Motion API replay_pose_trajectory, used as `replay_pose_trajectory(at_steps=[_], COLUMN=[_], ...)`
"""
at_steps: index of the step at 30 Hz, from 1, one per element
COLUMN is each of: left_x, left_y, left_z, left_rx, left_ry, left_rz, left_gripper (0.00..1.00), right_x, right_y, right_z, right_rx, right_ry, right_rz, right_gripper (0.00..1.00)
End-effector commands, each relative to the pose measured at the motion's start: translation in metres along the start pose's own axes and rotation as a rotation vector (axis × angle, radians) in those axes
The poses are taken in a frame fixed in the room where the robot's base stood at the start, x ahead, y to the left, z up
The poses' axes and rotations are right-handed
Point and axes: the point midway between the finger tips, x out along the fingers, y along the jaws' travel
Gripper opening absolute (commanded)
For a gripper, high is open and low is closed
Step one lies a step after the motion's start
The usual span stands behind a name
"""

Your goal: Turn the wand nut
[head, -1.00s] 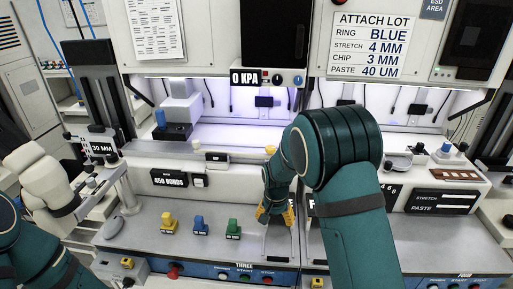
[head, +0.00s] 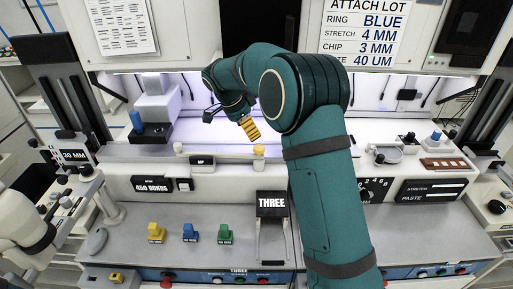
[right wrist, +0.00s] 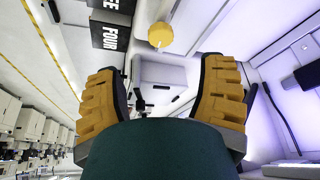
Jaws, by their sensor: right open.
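No part can be surely told as the wand nut. A round yellow knob (head: 258,151) stands on a pale post on the ledge of the middle station; it also shows in the right wrist view (right wrist: 160,37), beyond and between the fingers. My right gripper (head: 249,128) is open, with yellow ribbed finger pads, just above and slightly left of the knob in the head view. In the right wrist view (right wrist: 163,75) nothing is between its pads. My left gripper is out of view.
Yellow (head: 156,233), blue (head: 190,233) and green (head: 224,234) blocks stand on the grey counter (head: 130,215). A "THREE" sign (head: 272,204) stands right of them. A white machine head (head: 155,105) stands behind.

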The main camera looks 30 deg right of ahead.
Motion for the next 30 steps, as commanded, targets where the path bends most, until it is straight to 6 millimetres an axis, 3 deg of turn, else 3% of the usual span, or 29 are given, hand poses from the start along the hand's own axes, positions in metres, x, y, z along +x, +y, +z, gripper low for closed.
replay_pose_trajectory(at_steps=[9, 15, 21, 30], left_x=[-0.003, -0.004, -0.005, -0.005], left_y=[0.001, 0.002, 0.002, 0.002], left_z=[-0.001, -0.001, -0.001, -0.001], left_rx=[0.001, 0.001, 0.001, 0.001], left_ry=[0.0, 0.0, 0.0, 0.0], left_rz=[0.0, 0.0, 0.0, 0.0], left_gripper=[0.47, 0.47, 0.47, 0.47], right_x=[0.065, 0.093, 0.106, 0.107], right_y=[0.001, 0.001, 0.0, 0.0], right_z=[0.0, 0.0, 0.001, 0.001], right_rx=[-0.002, -0.003, -0.003, -0.003], right_ry=[0.0, 0.0, -0.002, -0.001], right_rz=[0.005, 0.003, 0.0, 0.0], right_gripper=[0.7, 0.7, 0.7, 0.71])
